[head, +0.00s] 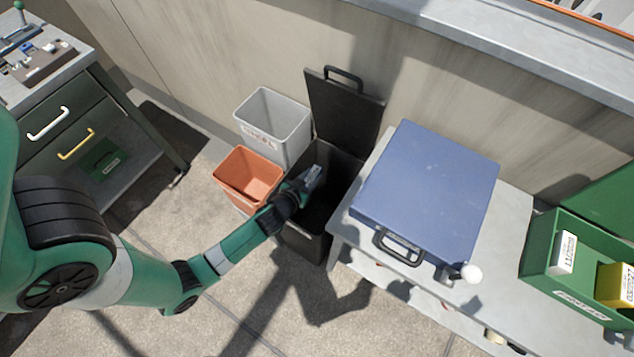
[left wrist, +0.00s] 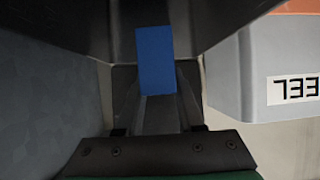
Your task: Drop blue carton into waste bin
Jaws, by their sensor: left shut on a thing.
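My left gripper (head: 313,176) is over the opening of a black bin (head: 304,241), the likely waste bin, whose lid (head: 343,112) stands open at the back. In the left wrist view, the gripper (left wrist: 158,100) is shut on the blue carton (left wrist: 155,58), a small plain blue block held between the fingers. In the head view the carton is too small and hidden by the gripper to make out clearly. The bin's floor is in dark shadow. My right gripper is in neither view.
A grey bin (head: 272,125) and an orange bin (head: 247,178) stand left of the black bin. To its right is a table (head: 515,225) with a closed blue case (head: 430,190) and a green box (head: 573,282). A green drawer cabinet (head: 75,130) stands at far left.

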